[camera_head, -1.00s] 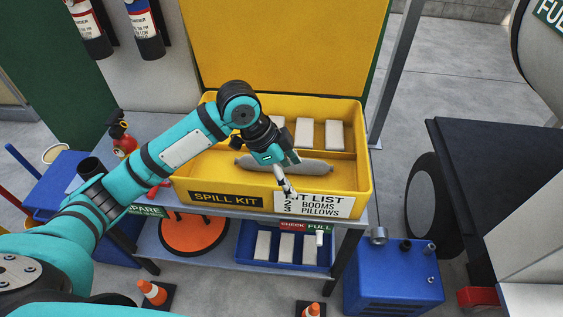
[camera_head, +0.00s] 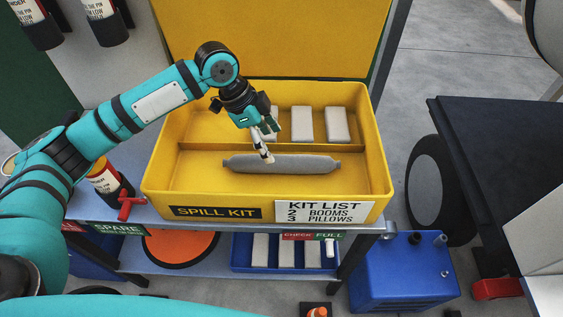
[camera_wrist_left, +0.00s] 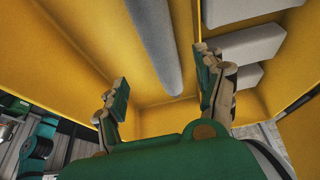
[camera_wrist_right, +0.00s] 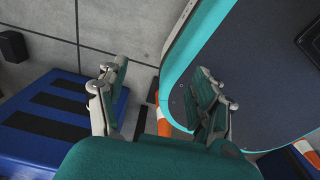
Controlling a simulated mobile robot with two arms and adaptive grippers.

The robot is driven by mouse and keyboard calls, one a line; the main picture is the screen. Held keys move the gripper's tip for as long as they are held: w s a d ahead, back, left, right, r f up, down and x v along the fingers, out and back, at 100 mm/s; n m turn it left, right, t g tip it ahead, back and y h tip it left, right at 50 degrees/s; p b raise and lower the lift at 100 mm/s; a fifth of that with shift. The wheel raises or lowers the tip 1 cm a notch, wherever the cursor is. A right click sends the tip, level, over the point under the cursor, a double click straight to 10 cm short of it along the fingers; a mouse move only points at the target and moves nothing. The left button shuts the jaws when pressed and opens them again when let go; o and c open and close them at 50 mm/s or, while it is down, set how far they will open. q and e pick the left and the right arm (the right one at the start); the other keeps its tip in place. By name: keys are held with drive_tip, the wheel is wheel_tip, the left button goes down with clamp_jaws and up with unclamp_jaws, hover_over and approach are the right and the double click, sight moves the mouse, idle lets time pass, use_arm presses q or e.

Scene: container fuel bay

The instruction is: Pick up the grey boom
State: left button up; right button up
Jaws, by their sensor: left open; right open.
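The grey boom (camera_head: 290,164) is a long rounded sausage with pinched ends. It lies crosswise in the front compartment of the yellow spill kit box (camera_head: 165,188). My left gripper (camera_head: 268,145) is open above the box, over the left part of the boom, and holds nothing. In the left wrist view the boom (camera_wrist_left: 150,45) runs away beyond the open fingers (camera_wrist_left: 165,100), apart from them. My right gripper (camera_wrist_right: 160,95) shows only in its wrist view, open and empty, over the floor beside my own base.
Several white pillows (camera_head: 302,124) lie in the rear compartment, behind a yellow divider. A blue tray (camera_head: 240,255) sits below. A blue unit (camera_head: 400,280) and dark surface (camera_head: 490,170) stand right.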

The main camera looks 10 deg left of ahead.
sight(280, 158)
use_arm(q)
drive_tip(key=x, duration=0.4)
drive_tip(key=shift+w+a, duration=0.1)
drive_tip(key=shift+f, duration=0.35)
drive_tip(key=x, duration=0.3)
drive_tip(key=shift+w+f+p, duration=0.15)
drive_tip(key=shift+f+p, duration=0.2)
drive_tip(key=shift+d+f, duration=0.25)
drive_tip(key=c, duration=1.3)
use_arm(e)
drive_tip(key=shift+w+a+r, duration=0.2)
drive_tip(key=shift+w, duration=0.25)
drive_tip(key=shift+w+a+r, duration=0.2)
drive_tip(key=shift+w, duration=0.2)
